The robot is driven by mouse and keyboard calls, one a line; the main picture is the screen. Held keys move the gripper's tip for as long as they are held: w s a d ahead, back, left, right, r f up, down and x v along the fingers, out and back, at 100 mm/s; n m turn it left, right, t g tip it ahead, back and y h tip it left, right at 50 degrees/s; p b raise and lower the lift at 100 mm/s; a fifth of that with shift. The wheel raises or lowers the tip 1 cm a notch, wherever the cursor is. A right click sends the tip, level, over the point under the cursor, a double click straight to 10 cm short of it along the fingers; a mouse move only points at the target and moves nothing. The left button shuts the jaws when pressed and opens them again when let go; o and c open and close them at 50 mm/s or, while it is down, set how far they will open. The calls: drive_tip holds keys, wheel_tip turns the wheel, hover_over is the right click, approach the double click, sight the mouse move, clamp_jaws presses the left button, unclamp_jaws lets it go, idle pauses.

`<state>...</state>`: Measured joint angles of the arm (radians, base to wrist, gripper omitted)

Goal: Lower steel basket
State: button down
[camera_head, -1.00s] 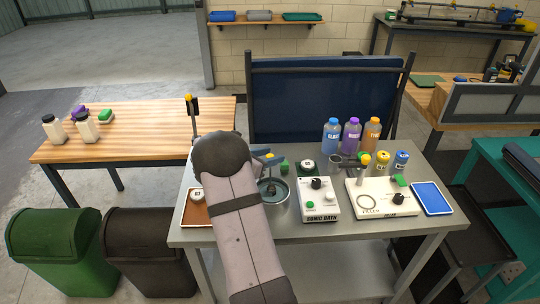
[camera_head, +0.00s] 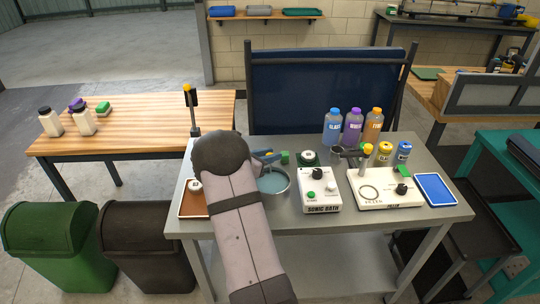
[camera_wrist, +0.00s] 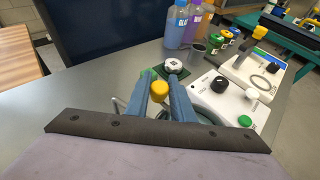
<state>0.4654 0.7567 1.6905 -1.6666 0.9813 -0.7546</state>
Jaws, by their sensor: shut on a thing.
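My gripper (camera_head: 264,157) has blue fingers and sits at the back edge of a round steel bath (camera_head: 289,184) of pale blue water. In the wrist view the fingers (camera_wrist: 161,92) are shut on a yellow knob (camera_wrist: 159,88). The knob also shows in the head view (camera_head: 268,154). I cannot make out the steel basket's body; my arm and wrist hide much of the area below the fingers. The sonic bath's white control box (camera_head: 319,190) stands just right of the bath and also shows in the wrist view (camera_wrist: 216,101).
A brown tray (camera_head: 189,211) lies left of my arm. A white filler unit (camera_head: 378,202) and a blue pad (camera_head: 434,189) are at the right. Several bottles, a blue one (camera_head: 332,130) among them, stand behind. A post (camera_head: 192,113) rises at the bench's back left.

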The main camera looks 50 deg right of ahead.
drive_tip(key=shift+s+a+f, duration=0.1)
drive_tip(key=shift+f, duration=0.2)
drive_tip(key=c, duration=1.5)
unclamp_jaws()
drive_tip(key=shift+c, duration=0.2)
drive_tip(key=shift+r, duration=0.1)
drive_tip(key=b+v, duration=0.1)
drive_tip(key=v, duration=0.6)
drive_tip(key=shift+a, duration=0.1)
drive_tip(key=s+a+m+y+p, duration=0.2)
drive_tip(key=s+a+m+y, duration=0.2)
drive_tip(key=a, duration=0.8)
drive_tip(key=s+a+m+y+p, duration=0.3)
drive_tip(key=s+a+m+y, duration=0.2)
drive_tip(key=s+a+m, duration=0.3)
drive_tip(key=s+a+m+y+p, duration=0.3)
drive_tip(key=s+a+m, duration=0.3)
drive_tip(key=a, duration=1)
drive_tip(key=shift+a+y, duration=0.25)
drive_tip(key=shift+y, duration=0.55)
